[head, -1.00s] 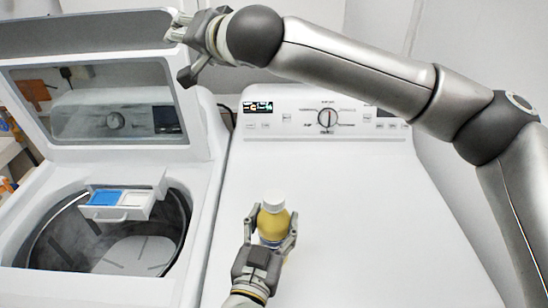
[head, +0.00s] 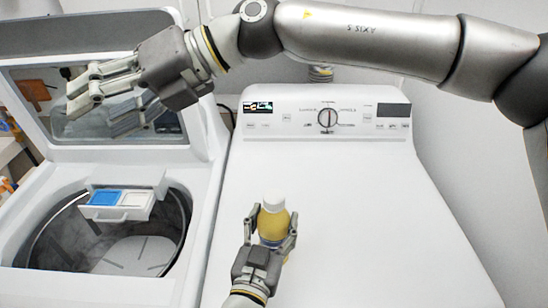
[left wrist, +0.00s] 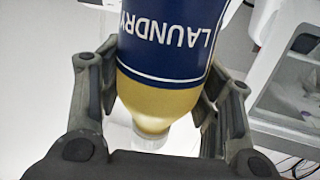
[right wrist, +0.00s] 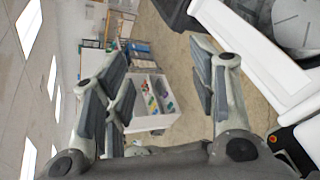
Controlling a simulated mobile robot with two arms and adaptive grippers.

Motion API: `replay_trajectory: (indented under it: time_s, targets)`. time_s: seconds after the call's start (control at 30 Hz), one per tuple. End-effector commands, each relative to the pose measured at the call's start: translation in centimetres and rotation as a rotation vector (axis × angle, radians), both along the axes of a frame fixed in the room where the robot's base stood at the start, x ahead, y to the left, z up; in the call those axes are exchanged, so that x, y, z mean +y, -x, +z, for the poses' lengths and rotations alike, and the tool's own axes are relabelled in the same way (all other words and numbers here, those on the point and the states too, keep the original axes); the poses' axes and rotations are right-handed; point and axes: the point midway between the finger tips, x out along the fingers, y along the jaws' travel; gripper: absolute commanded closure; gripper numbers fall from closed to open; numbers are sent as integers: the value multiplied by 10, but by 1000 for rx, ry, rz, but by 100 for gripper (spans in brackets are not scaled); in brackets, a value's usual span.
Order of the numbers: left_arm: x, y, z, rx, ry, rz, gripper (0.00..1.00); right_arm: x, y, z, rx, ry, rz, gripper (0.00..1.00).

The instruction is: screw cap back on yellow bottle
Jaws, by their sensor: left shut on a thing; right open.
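The yellow bottle (head: 273,224) stands on the white top of the right-hand machine, with a white cap (head: 273,202) sitting on its mouth. Whether the cap is tight cannot be told. My left gripper (head: 271,238) is shut around the bottle's body from the front. In the left wrist view the bottle (left wrist: 160,95) shows a blue "LAUNDRY" label between the fingers, with its white cap (left wrist: 155,138) at the lower end of the picture. My right gripper (head: 95,98) is open and empty, high in front of the open washer lid. Its spread fingers also show in the right wrist view (right wrist: 160,80).
The open washer (head: 215,170) at left has a raised lid with a window (head: 35,72) and a drawer with blue and white compartments (head: 118,203) over its drum. The control panel (head: 325,118) stands behind the bottle. The machine top (head: 370,220) right of the bottle is clear.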

Motion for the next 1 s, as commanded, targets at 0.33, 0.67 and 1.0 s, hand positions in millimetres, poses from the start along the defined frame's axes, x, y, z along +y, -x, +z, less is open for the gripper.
replay_trajectory:
  time_s: [0.33, 0.67, 1.0]
  targets:
    - [0, 0, -1, 3, -2, 0, 100, -104, -7, -100, -681, 488, 582, 47]
    - [0, 0, -1, 2, -1, 0, 100, -203, -38, -126, -901, 821, 1039, 47]
    - [0, 0, -1, 2, -1, 0, 100, -219, -43, -125, -914, 870, 1114, 47]
